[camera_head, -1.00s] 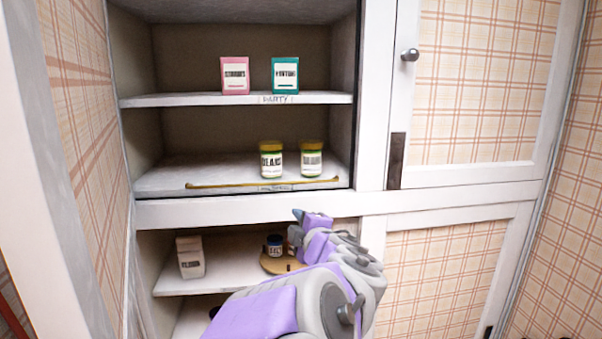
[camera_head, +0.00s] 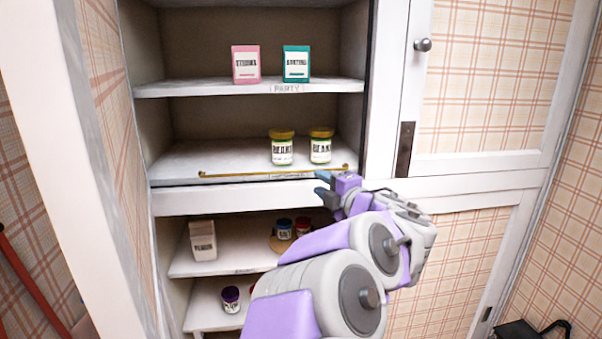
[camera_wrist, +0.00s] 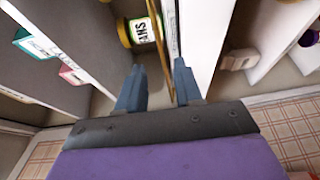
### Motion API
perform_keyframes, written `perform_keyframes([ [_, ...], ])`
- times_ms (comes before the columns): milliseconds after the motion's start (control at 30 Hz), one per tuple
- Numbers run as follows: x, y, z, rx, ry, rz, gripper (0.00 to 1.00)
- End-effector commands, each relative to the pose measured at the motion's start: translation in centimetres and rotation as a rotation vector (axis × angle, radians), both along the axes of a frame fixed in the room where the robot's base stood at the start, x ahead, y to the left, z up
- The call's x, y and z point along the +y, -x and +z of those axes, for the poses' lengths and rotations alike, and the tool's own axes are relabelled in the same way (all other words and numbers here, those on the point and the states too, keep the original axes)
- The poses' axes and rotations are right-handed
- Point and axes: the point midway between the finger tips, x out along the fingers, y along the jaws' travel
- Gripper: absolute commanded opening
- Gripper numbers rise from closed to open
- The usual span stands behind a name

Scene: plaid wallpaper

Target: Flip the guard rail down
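The guard rail (camera_head: 250,174) is a thin brass bar along the front edge of the jar shelf, standing slightly above the edge. In the wrist view the guard rail (camera_wrist: 157,38) runs up the picture, its near end in line with the gap between my fingers. My gripper (camera_head: 322,184) is at the shelf front, just below the right part of the rail. In the wrist view my gripper (camera_wrist: 158,85) has its two fingers apart with nothing held. I cannot tell whether a finger touches the rail.
Two yellow-lidded jars (camera_head: 282,148) stand behind the rail. A pink box (camera_head: 246,64) and a teal box (camera_head: 296,64) stand on the shelf above. A white carton (camera_head: 202,240) and small jars are on lower shelves. A cabinet door (camera_head: 480,162) is at right.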

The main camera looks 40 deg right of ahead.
Motion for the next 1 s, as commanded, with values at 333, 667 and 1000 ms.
perform_keyframes([
  [333, -1.0, -6.7, -0.3, 0.001, -0.001, 0.002, 0.35],
  [667, -1.6, -10.1, -0.4, 0.000, -0.001, -0.002, 0.35],
  [1000, -1.6, -10.4, -0.3, -0.001, 0.000, -0.001, 0.35],
])
